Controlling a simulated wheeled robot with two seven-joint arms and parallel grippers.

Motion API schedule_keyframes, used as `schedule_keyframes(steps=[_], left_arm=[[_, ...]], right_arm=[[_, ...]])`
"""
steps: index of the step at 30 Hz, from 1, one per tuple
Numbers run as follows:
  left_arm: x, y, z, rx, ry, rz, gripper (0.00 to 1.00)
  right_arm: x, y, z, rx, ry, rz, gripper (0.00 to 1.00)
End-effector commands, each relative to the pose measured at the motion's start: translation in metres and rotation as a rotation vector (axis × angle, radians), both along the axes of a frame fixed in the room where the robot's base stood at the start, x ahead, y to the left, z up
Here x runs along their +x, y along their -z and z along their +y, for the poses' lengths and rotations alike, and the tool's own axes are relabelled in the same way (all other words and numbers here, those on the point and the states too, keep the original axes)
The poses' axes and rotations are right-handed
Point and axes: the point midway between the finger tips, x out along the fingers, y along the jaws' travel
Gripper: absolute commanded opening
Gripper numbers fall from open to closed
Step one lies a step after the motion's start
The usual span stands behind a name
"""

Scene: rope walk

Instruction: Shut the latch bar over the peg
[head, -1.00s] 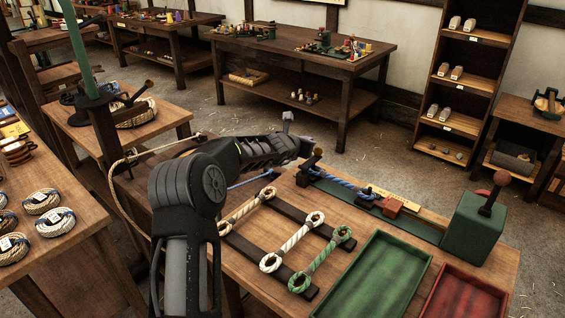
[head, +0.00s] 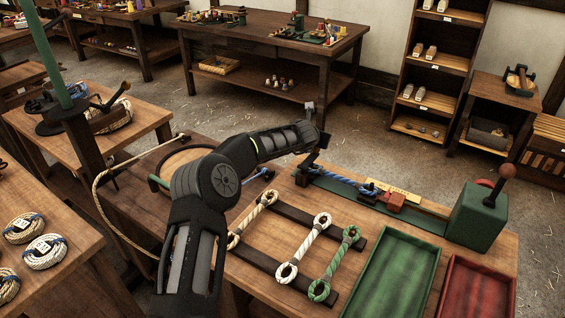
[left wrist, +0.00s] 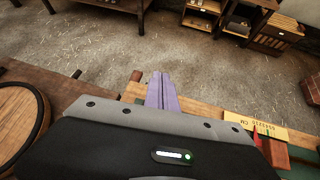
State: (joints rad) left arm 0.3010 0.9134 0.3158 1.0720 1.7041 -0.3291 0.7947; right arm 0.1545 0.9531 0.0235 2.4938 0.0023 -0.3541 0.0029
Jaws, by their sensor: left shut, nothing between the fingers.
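My left gripper shows in the left wrist view as two purple fingers (left wrist: 161,88) pressed together with nothing between them. In the head view my left arm reaches across the workbench and the gripper is at the far left end of the green rope fixture (head: 425,229); its fingertips are hidden there. A dark upright bar (head: 309,160), likely the latch bar, stands tilted at that end, very close to the gripper. Whether they touch I cannot tell. I cannot make out the peg. A blue rope (head: 345,184) runs along the fixture. My right gripper is out of view.
Three rope pieces with looped ends, including a green one (head: 335,264), lie on dark strips. A green tray (head: 397,275), a red tray (head: 478,290) and a green box (head: 477,218) with a knobbed lever occupy the right. Bare wood lies between rope pieces and fixture.

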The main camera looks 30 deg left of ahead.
Motion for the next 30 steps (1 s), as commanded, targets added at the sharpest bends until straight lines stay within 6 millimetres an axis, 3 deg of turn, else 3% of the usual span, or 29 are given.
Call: schedule_keyframes(steps=[14, 30], left_arm=[[0.016, 0.022, -0.002, 0.000, -0.001, 0.002, 0.00], [0.017, 0.024, -0.002, 0.001, -0.001, 0.000, 0.00]], right_arm=[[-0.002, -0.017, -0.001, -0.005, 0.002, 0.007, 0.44], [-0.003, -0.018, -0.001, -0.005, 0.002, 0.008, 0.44]])
